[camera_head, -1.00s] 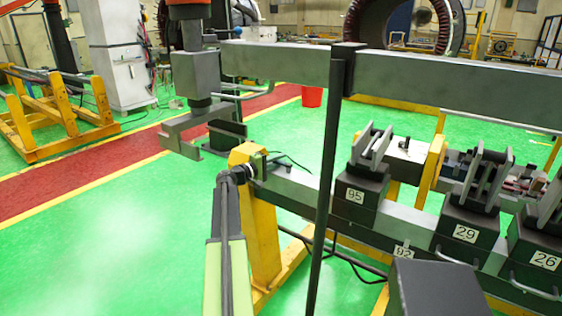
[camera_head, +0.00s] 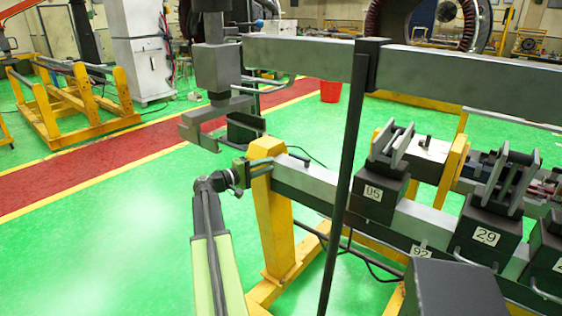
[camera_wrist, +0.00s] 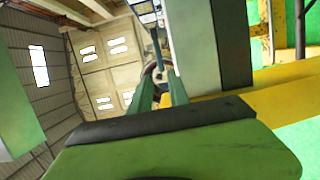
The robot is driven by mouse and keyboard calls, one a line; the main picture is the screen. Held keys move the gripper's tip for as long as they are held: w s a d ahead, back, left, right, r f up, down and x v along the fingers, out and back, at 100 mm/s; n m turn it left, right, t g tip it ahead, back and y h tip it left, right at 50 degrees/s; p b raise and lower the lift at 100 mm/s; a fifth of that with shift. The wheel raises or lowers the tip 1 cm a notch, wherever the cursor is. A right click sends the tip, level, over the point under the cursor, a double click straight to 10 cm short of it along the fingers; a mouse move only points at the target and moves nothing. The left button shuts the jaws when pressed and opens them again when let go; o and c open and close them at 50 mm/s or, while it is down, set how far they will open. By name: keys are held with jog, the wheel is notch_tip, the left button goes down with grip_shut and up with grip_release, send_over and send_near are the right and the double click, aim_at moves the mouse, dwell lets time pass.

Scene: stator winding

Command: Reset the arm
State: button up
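My arm rises from the bottom of the head view, green and dark grey. Its small green end with my gripper (camera_head: 240,173) is beside the top of a yellow post (camera_head: 266,150), just left of it in the picture. I cannot tell if they touch. In the wrist view, my gripper (camera_wrist: 161,92) shows two green fingers standing apart with a clear gap. Nothing is held between them.
A grey beam (camera_head: 308,182) runs right from the yellow post and carries numbered dark fixtures (camera_head: 374,193). A dark upright pole (camera_head: 345,185) and an upper grey rail (camera_head: 450,78) stand close on the right. Green floor (camera_head: 110,245) is free at left.

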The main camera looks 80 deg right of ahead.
jog(key=shift+v, duration=1.15)
jog(key=shift+d, duration=0.1)
